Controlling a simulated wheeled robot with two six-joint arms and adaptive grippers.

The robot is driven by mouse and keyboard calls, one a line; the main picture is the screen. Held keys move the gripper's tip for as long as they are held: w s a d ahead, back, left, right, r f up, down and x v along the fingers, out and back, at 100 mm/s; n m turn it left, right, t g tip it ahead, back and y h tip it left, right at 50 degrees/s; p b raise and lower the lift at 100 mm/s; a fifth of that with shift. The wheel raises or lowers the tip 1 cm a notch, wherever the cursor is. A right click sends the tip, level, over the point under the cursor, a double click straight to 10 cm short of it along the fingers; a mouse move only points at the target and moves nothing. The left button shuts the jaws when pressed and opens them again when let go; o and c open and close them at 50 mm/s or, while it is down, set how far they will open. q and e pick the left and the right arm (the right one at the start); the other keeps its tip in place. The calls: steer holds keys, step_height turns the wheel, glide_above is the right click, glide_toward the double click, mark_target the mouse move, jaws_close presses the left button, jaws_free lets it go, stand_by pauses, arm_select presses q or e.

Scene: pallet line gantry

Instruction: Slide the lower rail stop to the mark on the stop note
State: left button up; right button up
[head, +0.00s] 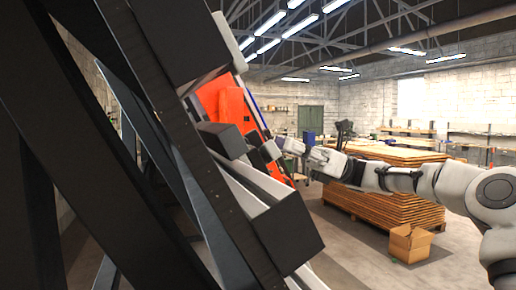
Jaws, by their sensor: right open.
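A long dark slanted rail (175,130) runs from the upper left down to the lower middle. A small dark block (222,140) sits on its right side, and a larger dark block (288,232) lies lower down. I cannot tell which block, if either, is the lower rail stop. The stop note and its mark cannot be made out. My right gripper (272,150) is open, small in view, just right of the small dark block. I see nothing held in it, and contact with the block cannot be told. My left gripper is not in view.
Orange panels (226,104) stand behind the rail. Dark slanted beams fill the left side. A stack of wooden boards (385,208) stands beyond my right arm, with an open cardboard box (410,243) on the floor in front. Floor at the lower right is clear.

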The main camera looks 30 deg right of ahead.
mark_target(258, 133)
steer(key=p+x, duration=0.4)
steer(key=x, duration=0.3)
steer(key=shift+r, duration=0.25)
steer(key=shift+a, duration=0.4)
steer(key=shift+w+f, duration=0.1)
steer(key=shift+d, duration=0.15)
steer(key=shift+c, duration=0.6)
jaws_close()
